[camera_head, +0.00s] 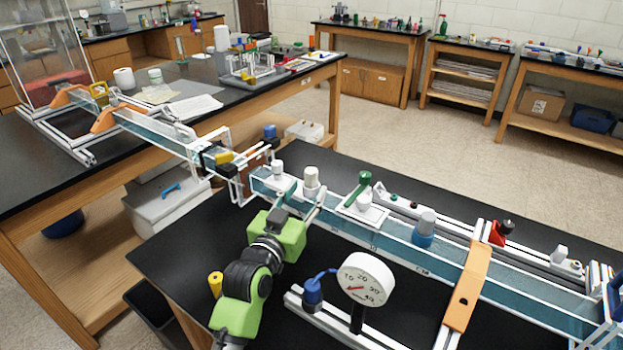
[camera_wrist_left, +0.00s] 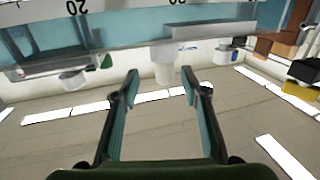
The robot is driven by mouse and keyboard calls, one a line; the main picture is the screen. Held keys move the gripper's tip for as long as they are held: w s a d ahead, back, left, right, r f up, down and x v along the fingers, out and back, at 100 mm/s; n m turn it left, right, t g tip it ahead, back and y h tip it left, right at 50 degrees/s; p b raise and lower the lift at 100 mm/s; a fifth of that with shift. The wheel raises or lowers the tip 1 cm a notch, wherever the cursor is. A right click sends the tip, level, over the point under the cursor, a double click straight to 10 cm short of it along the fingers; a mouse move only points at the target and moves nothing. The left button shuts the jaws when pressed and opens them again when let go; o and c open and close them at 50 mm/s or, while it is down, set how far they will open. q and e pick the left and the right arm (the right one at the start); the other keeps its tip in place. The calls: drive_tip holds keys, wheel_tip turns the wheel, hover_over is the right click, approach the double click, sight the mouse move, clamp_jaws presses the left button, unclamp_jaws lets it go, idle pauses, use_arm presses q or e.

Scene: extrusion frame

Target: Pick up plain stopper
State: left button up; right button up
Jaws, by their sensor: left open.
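A plain white stopper (camera_head: 311,180) stands upright on the clear blue-tinted channel in the head view. My left gripper (camera_head: 298,198) reaches toward it from the near side, with green body and grey fingers spread. In the left wrist view, where the scene appears upside down, the pale stopper (camera_wrist_left: 164,66) lies beyond and between the two open fingertips (camera_wrist_left: 160,82). The fingers hold nothing. I cannot tell whether a fingertip touches the stopper. My right gripper is in neither view.
Another white-capped piece (camera_head: 277,168) is left of the stopper, and a green-handled valve (camera_head: 358,188) is right of it. A round gauge (camera_head: 366,279) and an orange bracket (camera_head: 467,288) stand nearer. A yellow cylinder (camera_head: 215,284) is beside my arm.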

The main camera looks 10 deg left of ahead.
sight(308, 181)
use_arm(q)
drive_tip(key=shift+w, duration=0.35)
drive_tip(key=shift+w+r+p, duration=0.25)
drive_tip(key=shift+w+p, duration=0.1)
drive_tip(key=shift+w, duration=0.2)
drive_tip(key=w+p, duration=0.1)
drive_tip(key=w, duration=0.2)
drive_tip(key=shift+w, duration=0.15)
drive_tip(key=shift+w+d+f, duration=0.1)
drive_tip(key=shift+w, duration=0.3)
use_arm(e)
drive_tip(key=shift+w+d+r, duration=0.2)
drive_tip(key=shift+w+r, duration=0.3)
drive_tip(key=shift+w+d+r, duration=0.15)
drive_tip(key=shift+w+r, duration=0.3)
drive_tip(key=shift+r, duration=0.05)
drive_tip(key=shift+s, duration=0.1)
use_arm(q)
drive_tip(key=c, duration=1.1)
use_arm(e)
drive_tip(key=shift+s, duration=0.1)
